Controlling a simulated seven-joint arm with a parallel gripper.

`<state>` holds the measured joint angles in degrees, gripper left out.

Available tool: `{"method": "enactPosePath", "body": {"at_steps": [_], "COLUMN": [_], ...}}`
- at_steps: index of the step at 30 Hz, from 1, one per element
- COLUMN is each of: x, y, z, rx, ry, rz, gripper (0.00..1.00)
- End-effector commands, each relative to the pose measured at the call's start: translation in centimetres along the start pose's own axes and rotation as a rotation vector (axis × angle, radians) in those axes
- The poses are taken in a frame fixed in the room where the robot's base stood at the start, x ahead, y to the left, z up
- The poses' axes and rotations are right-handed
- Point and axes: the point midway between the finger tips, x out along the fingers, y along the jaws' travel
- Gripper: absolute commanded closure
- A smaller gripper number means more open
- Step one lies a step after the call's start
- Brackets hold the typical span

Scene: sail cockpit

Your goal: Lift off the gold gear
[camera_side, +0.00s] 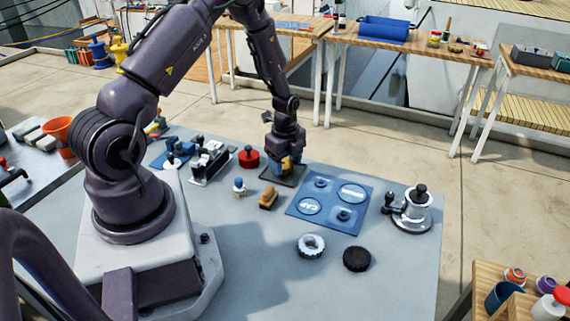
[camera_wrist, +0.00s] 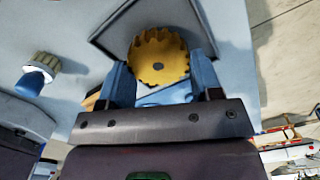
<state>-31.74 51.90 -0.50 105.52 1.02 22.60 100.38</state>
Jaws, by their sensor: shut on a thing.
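The gold gear (camera_wrist: 158,58) is a toothed disc with a dark centre hole, seen in the wrist view between the blue fingers of my gripper (camera_wrist: 163,82). The fingers are shut on it. In the side view my gripper (camera_side: 286,165) points down over a dark flat plate (camera_side: 293,181), with a bit of gold showing at its fingertips. The plate also shows around the gear in the wrist view (camera_wrist: 112,38). I cannot tell whether the gear touches the plate.
A blue mat (camera_side: 331,222) with marked circles lies to the right. A white gear-like ring (camera_side: 311,245) and a black knob (camera_side: 357,258) are in front. A wood-topped brush (camera_side: 268,198), a red knob (camera_side: 249,157) and a silver winch (camera_side: 411,210) stand nearby. The front right tabletop is clear.

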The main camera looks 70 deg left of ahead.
Motion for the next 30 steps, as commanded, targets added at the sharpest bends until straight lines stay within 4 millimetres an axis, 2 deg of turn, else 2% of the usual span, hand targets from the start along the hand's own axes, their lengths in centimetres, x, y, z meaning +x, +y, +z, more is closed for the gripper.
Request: {"method": "enactPosePath", "body": {"at_steps": [6,14,15,22,30], "x": [-3.2,-8.8,-9.3,-11.4,-12.4], "y": [0.2,5.0,6.1,11.1,13.6], "z": [-0.1,-0.9,-1.1,-2.1,-2.7], "rx": [0.000,0.000,-0.001,-0.002,0.000], "ry": [0.000,-0.002,-0.001,-0.001,-0.001], "rz": [-0.005,-0.006,-0.003,-0.003,-0.002], "gripper": [0.70,0.70,0.70,0.70,0.70]}}
